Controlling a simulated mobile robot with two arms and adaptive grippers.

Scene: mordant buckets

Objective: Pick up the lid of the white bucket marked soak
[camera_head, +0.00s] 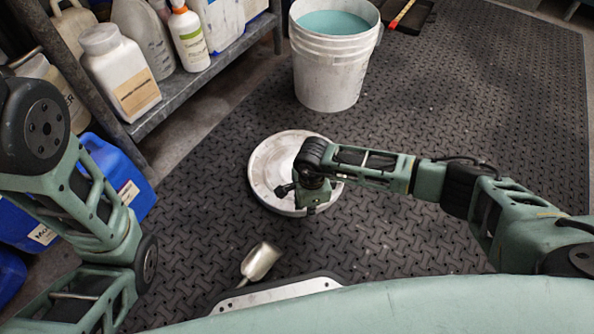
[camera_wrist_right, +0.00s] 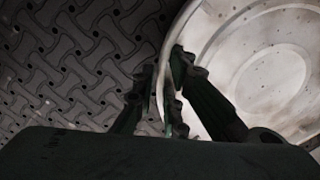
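A round, stained white lid (camera_head: 268,172) lies about flat over the dark mat in the head view, in front of the open bucket. The white bucket (camera_head: 327,82) stands upright and holds teal liquid; I cannot read a mark on it. My right gripper (camera_head: 305,192) points down over the lid's near part. In the right wrist view the dark fingers (camera_wrist_right: 163,85) are close together at the rim of the lid (camera_wrist_right: 265,62), which passes between or just under them. Whether they grip it is unclear. My left arm shows at the left; its gripper is out of sight.
A grey shelf (camera_head: 190,85) at the upper left holds several bottles and jugs. Blue containers (camera_head: 125,180) stand below it. A metal scoop (camera_head: 260,262) lies near my base. A dark tray (camera_head: 408,14) sits beside the bucket. The mat (camera_head: 490,90) is clear at the right.

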